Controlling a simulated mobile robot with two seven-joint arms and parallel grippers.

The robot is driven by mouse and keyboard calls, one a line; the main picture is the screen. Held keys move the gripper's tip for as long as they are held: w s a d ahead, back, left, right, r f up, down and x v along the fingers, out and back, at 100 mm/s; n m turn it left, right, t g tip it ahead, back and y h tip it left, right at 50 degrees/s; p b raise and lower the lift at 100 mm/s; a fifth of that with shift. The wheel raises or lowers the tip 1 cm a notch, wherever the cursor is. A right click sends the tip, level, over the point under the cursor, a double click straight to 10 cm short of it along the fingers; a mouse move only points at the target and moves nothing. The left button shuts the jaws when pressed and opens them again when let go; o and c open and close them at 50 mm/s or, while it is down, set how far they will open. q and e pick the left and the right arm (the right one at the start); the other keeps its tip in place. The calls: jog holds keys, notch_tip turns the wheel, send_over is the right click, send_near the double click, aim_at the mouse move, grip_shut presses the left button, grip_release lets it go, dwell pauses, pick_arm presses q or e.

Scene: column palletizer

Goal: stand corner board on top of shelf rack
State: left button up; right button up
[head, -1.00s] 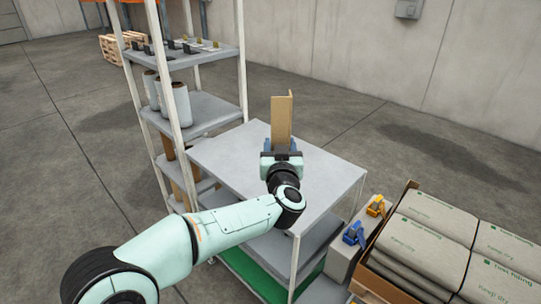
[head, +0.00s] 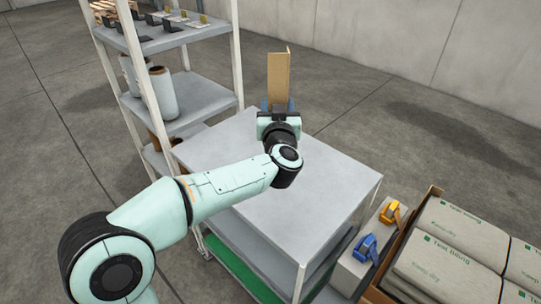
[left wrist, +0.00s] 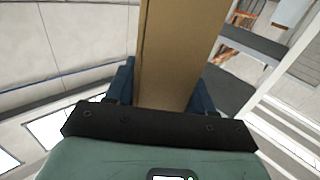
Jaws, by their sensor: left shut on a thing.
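The corner board (head: 279,76) is a tan, upright angled strip. My left gripper (head: 278,106) is shut on its lower part and holds it upright at the far edge of the grey cart top. In the left wrist view the board (left wrist: 178,55) rises between the two blue fingers (left wrist: 165,90). The board's lower end is hidden behind my gripper. The shelf rack (head: 237,60) stands to the left, with white posts and grey shelves; its top is cut off by the picture's upper edge. My right gripper is not in view.
The grey cart (head: 305,205) has a clear top under my left arm. Pale rolls (head: 162,95) stand on a rack shelf, and small items sit on the shelf above. A blue tape dispenser (head: 366,248), a yellow one (head: 390,213) and a box of bags (head: 455,240) are at right.

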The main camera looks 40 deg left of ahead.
pick_arm(q)
notch_tip(320, 180, down, 20)
jog(key=b, duration=0.4)
jog(key=shift+b, duration=0.3)
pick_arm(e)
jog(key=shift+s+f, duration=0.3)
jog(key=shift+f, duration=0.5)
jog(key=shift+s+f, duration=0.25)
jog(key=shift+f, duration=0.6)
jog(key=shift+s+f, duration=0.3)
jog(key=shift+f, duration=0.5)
pick_arm(q)
jog(key=shift+d, duration=0.1)
jog(key=o, duration=1.1)
jog(key=shift+f, duration=0.1)
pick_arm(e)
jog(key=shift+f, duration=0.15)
pick_arm(q)
jog(key=b+v, duration=0.1)
jog(key=v, duration=1.1)
jog(key=shift+s, duration=0.1)
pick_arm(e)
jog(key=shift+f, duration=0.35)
